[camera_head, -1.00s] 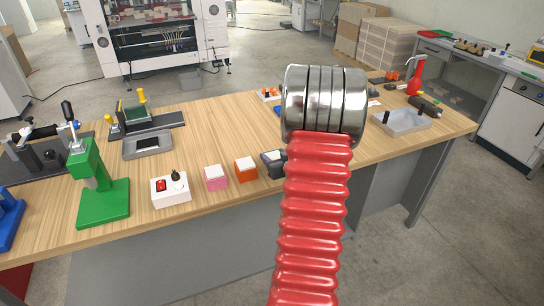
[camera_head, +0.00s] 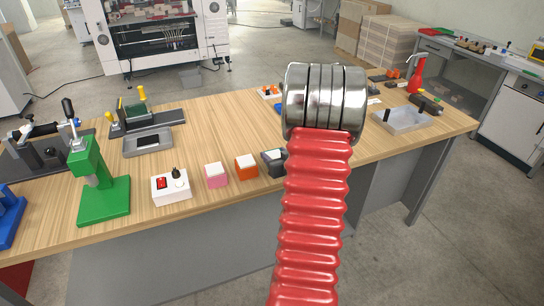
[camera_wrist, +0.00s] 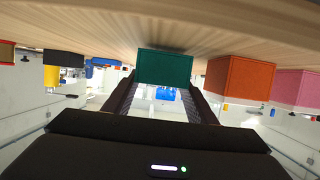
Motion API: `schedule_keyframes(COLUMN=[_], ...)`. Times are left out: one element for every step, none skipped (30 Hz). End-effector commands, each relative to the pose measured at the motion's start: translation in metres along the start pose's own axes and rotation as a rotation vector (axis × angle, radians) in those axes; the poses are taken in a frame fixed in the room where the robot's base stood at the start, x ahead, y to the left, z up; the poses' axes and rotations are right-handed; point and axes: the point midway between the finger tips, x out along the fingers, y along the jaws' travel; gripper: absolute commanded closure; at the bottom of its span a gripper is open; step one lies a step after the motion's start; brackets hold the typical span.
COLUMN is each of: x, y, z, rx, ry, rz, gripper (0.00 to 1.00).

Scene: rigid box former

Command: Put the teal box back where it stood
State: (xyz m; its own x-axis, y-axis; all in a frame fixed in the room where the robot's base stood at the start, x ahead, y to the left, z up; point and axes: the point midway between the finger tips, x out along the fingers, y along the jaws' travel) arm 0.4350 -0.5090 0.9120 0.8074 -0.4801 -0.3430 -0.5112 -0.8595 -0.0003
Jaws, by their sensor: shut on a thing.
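The teal box (camera_wrist: 165,66) shows in the wrist view, which is upside down, with the tabletop along the top. My gripper (camera_wrist: 165,82) is shut on it, with one dark finger at each side. The box is close to the wooden tabletop with a dark shadow by it; I cannot tell whether it touches. In the head view my red ribbed arm and its metal joint hide much of this spot. A dark grey shape with a pale top (camera_head: 275,161) shows just left of the arm, probably my gripper around the box.
An orange box (camera_head: 245,167) and a pink box (camera_head: 216,175) stand in a row left of the arm; the orange box (camera_wrist: 238,79) is close beside my finger in the wrist view. A white switch box (camera_head: 171,187) and green press (camera_head: 103,185) stand farther left.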

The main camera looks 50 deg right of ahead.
Motion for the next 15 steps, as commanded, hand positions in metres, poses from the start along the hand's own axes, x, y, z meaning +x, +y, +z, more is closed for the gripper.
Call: schedule_keyframes(x=[0.0003, 0.0004, 0.0005, 0.0006, 0.0007, 0.0009, 0.0010, 0.0011, 0.0012, 0.0014, 0.0015, 0.0016, 0.0017, 0.0018, 0.0020], y=[0.0002, 0.0002, 0.0003, 0.0003, 0.0003, 0.0003, 0.0003, 0.0003, 0.0004, 0.0004, 0.0004, 0.0004, 0.0004, 0.0004, 0.0004], z=[0.0002, 0.0006, 0.0010, 0.0013, 0.0016, 0.0020, 0.0024, 0.0027, 0.0031, 0.0034, 0.0037, 0.0040, 0.0043, 0.0046, 0.0050], rx=[0.000, 0.000, 0.000, 0.000, 0.000, 0.000, 0.000, 0.000, 0.000, 0.000, 0.000, 0.000, 0.000, 0.000, 0.000], ry=[0.001, 0.001, 0.001, 0.001, 0.000, 0.000, 0.000, 0.000, 0.000, 0.000, 0.000, 0.000, 0.000, 0.000, 0.000], rz=[0.000, 0.000, 0.000, 0.000, 0.000, 0.000, 0.000, 0.000, 0.001, 0.001, 0.001, 0.001, 0.001, 0.001, 0.001], gripper=[0.78, 0.78, 0.78, 0.78, 0.78, 0.78, 0.78, 0.78, 0.78, 0.78, 0.78, 0.78, 0.78, 0.78, 0.78])
